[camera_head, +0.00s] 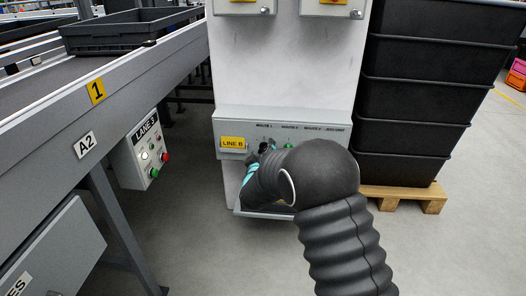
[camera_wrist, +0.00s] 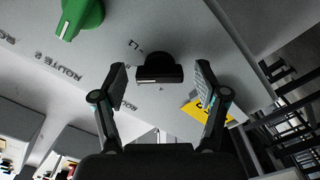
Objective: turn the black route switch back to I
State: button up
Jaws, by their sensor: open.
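The black route switch (camera_wrist: 160,70) is a knob with a raised bar on the pale panel; the bar lies nearly level in the wrist view. It is under the ROUTE 1 lettering in the head view (camera_head: 265,146), partly hidden by my arm. Marks are printed to its upper left; I cannot tell which one it points to. My gripper (camera_wrist: 161,78) is open, one finger on each side of the switch, with gaps between. In the head view my gripper (camera_head: 262,160) is at the panel, mostly hidden behind my wrist.
A green switch (camera_wrist: 80,15) sits beside the black one on the same control box (camera_head: 335,148). A yellow LINE B label (camera_head: 233,143) is at its left. Stacked black crates (camera_head: 410,90) stand right; a conveyor with a LANE box (camera_head: 143,152) stands left.

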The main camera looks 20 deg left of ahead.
jog(key=c, duration=1.2)
jog(key=shift+o, duration=0.2)
jog(key=shift+n, duration=0.3)
jog(key=n+p, duration=0.2)
jog(key=n, duration=0.1)
jog(key=n+p, duration=0.2)
jog(key=n, duration=0.3)
jog(key=shift+a, duration=0.1)
jog(key=shift+n, duration=0.3)
jog(key=o, duration=1.2)
jog(key=shift+c, duration=0.2)
